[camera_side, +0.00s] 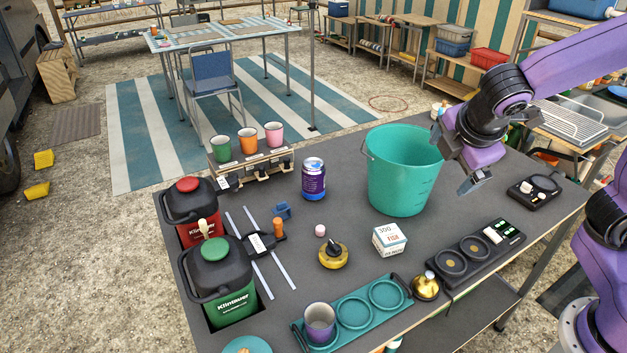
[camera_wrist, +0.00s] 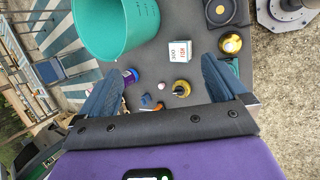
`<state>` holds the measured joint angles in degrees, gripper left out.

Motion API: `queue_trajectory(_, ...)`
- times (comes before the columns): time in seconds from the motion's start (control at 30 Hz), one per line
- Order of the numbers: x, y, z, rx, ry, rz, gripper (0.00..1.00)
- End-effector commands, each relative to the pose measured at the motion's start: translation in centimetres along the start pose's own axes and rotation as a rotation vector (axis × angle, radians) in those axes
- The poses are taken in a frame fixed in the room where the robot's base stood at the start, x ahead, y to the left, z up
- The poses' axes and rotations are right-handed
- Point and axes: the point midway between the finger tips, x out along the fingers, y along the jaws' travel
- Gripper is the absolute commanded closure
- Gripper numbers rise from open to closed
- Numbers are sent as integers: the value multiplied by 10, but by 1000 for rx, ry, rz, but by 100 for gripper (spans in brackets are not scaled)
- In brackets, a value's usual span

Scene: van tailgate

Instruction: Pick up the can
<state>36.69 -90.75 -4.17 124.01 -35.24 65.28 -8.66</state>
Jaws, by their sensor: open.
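A purple-blue can (camera_side: 313,179) stands upright on the dark table, left of the teal bucket. In the wrist view the can (camera_wrist: 131,76) shows at the left, just beside the left finger, which hides part of its surroundings. My gripper (camera_side: 472,180) is to the right of the bucket and above the table, apart from the can, with the bucket between them in the side view. In the wrist view my gripper's fingers (camera_wrist: 162,85) are spread wide with nothing held between them.
The teal bucket (camera_side: 404,170) is a tall obstacle. A cup rack (camera_side: 252,172) stands behind left of the can. Red (camera_side: 190,205) and green (camera_side: 219,283) canisters fill the left edge. A white box (camera_side: 389,239), a yellow-black knob (camera_side: 333,256) and a teal tray (camera_side: 354,312) lie in front.

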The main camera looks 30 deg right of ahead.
Motion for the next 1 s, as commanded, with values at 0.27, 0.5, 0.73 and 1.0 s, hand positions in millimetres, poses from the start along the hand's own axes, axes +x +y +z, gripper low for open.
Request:
queue_trajectory(0.27,41,123,-42,-322,-233,337,1)
queue_trajectory(0.5,74,212,-83,-649,-448,574,1)
queue_trajectory(0.73,103,263,-118,-915,-606,720,1)
queue_trajectory(1.0,131,290,-148,-1133,-722,820,1)
